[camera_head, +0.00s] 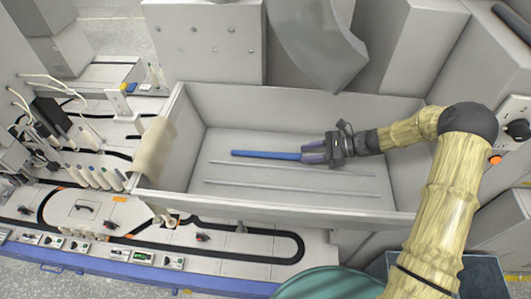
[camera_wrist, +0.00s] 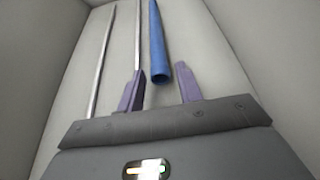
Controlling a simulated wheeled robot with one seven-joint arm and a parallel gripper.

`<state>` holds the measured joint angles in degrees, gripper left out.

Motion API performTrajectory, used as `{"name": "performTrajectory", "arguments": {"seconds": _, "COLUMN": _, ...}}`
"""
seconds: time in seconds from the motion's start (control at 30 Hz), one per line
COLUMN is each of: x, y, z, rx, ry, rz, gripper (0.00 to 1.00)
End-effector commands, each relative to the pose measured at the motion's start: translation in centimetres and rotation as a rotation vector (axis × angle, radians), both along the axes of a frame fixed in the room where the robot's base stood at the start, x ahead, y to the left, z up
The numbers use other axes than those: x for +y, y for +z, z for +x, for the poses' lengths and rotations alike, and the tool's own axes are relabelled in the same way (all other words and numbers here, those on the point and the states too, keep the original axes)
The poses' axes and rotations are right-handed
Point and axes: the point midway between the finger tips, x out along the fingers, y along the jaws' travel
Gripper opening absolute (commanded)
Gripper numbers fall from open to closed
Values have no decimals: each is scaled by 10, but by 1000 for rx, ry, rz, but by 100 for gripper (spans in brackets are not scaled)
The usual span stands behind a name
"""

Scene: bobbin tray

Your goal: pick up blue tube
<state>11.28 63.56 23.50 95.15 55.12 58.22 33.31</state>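The blue tube (camera_head: 265,154) lies on the floor of the large grey-white tray (camera_head: 300,220) in the head view. In the wrist view the blue tube (camera_wrist: 157,45) runs away from me, and its near open end sits between the finger tips. My gripper (camera_head: 308,153) is inside the tray at the tube's right end. In the wrist view my gripper (camera_wrist: 160,90) has its two purple fingers spread apart, with a gap on each side of the tube. I cannot tell the height of the fingers above the tray floor.
Two thin metal rails (camera_head: 290,189) run along the tray floor, close to the tube. The tray walls stand around my gripper. A beige roll (camera_head: 154,152) rests over the left wall. A machine bench with spools (camera_head: 97,177) is at the left.

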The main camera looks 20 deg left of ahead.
Motion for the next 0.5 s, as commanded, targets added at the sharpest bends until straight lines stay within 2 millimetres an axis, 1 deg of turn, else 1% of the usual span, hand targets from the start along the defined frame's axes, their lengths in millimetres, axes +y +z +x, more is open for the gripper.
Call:
{"name": "performTrajectory", "arguments": {"seconds": 0.27, "x": 3, "y": 0, "z": -1, "rx": 0, "ry": 3, "rz": 0, "gripper": 35}}
{"name": "performTrajectory", "arguments": {"seconds": 0.37, "x": 11, "y": -1, "z": -4, "rx": 2, "ry": 3, "rz": -1, "gripper": 35}}
{"name": "performTrajectory", "arguments": {"seconds": 0.5, "x": 29, "y": -5, "z": -10, "rx": 4, "ry": -2, "rz": -1, "gripper": 35}}
